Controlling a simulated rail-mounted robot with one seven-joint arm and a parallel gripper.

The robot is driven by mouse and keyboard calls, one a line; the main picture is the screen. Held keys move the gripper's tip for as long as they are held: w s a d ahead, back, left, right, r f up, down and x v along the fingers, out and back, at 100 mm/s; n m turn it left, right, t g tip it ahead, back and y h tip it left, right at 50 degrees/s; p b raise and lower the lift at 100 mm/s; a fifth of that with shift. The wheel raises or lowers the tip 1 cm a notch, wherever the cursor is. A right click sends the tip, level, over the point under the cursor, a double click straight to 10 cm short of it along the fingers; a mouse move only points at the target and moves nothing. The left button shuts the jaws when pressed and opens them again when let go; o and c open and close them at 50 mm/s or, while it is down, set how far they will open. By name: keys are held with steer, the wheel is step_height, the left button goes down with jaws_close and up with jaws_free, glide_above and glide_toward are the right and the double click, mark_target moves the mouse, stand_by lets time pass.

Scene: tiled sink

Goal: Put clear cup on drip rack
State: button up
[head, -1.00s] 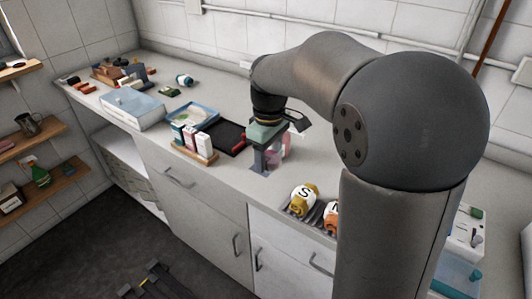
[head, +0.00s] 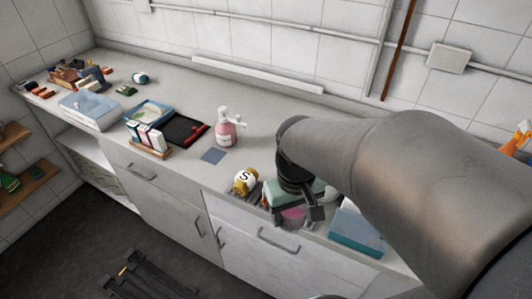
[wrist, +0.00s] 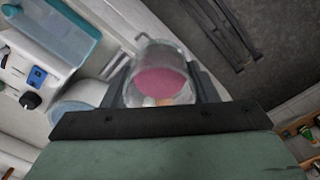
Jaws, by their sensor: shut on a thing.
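My gripper (head: 296,212) is at the counter's front edge, right of the yellow S jar. In the wrist view my gripper (wrist: 160,86) is shut on the clear cup (wrist: 158,48), with one finger on each side. The cup is see-through, with a handle and a pink round area showing in it. In the head view only a pink part of the cup (head: 292,217) shows below my gripper. A dark slatted rack (head: 258,196) lies beside and partly behind my gripper, under the S jar. I cannot tell whether this is the drip rack, or whether the cup touches anything.
The yellow S jar (head: 245,181) stands close left of my gripper, and a teal box (head: 357,232) close right. A pink pump bottle (head: 226,128) and a dark blue square (head: 213,155) are farther left. The counter behind the bottle is clear.

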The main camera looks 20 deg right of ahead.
steer(key=shift+s+d+m+p, duration=0.15)
steer(key=shift+s+d, duration=0.05)
steer(key=shift+s, duration=0.35)
steer(key=shift+s+d+m+p, duration=0.15)
steer(key=shift+s+d, duration=0.05)
steer(key=shift+s, duration=0.35)
steer(key=w+d+f+b, duration=0.2)
steer(key=w+f, duration=0.1)
steer(key=w+d+f+b, duration=0.2)
steer(key=w+f, duration=0.1)
steer(key=w+d+f+b, duration=0.2)
steer(key=w+f, duration=0.1)
steer(key=w, duration=0.1)
steer(key=shift+d, duration=0.4)
steer(key=shift+w+d+f, duration=0.25)
steer(key=shift+w+d, duration=0.05)
steer(key=shift+w, duration=0.1)
steer(key=shift+w+f+b, duration=0.1)
steer(key=shift+f+b, duration=0.15)
steer(key=shift+b, duration=0.15)
steer(key=f+b, duration=0.2)
steer(key=f, duration=0.1)
steer(key=shift+w+d+f+b, duration=0.15)
steer(key=shift+w+f+b, duration=0.1)
steer(key=shift+b, duration=0.1)
steer(key=shift+r, duration=0.15)
